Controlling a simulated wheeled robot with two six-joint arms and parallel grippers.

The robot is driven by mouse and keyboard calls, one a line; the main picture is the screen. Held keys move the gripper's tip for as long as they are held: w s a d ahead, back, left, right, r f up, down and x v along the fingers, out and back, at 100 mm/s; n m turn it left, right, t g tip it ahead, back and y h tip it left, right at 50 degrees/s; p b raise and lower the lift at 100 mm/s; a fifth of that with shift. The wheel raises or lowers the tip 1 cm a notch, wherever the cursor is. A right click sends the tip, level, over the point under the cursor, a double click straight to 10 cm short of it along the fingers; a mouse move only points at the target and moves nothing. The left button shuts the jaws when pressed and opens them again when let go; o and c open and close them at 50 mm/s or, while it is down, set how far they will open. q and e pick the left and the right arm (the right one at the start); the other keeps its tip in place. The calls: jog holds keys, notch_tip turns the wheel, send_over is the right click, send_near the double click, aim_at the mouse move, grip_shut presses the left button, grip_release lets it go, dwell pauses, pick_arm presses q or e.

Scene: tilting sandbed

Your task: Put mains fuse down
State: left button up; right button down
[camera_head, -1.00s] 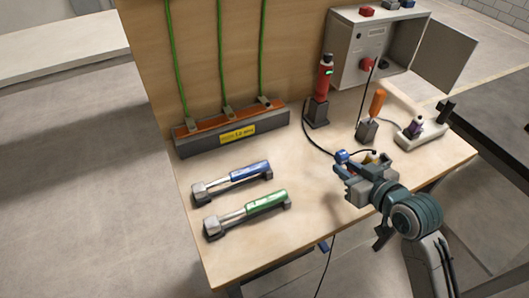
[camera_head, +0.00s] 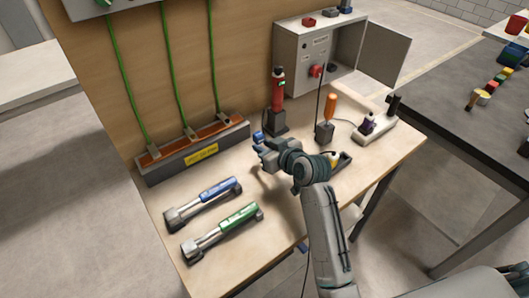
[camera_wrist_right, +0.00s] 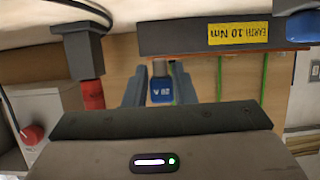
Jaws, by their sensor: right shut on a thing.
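My right gripper (camera_head: 262,143) is over the bench, in front of the red tester and right of the earth bar. It is shut on a small blue piece, taken as the mains fuse (camera_head: 258,136). In the right wrist view, which looks upside down, the blue fuse (camera_wrist_right: 160,90) with a white "20 A"-like mark sits between the two grey fingers (camera_wrist_right: 158,85). It appears held above the bench top. A grey cabinet (camera_head: 287,62) with a red knob and open door stands at the back right. My left gripper is out of view.
The earth bar (camera_head: 160,172) with green cables lies along the back panel. Blue (camera_head: 218,188) and green (camera_head: 236,218) torque wrenches lie in front. Bench front-centre is clear.

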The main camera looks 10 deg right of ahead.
notch_tip(320, 180, down, 3)
jog(key=shift+f+p, duration=0.2)
jog(key=shift+p, duration=0.2)
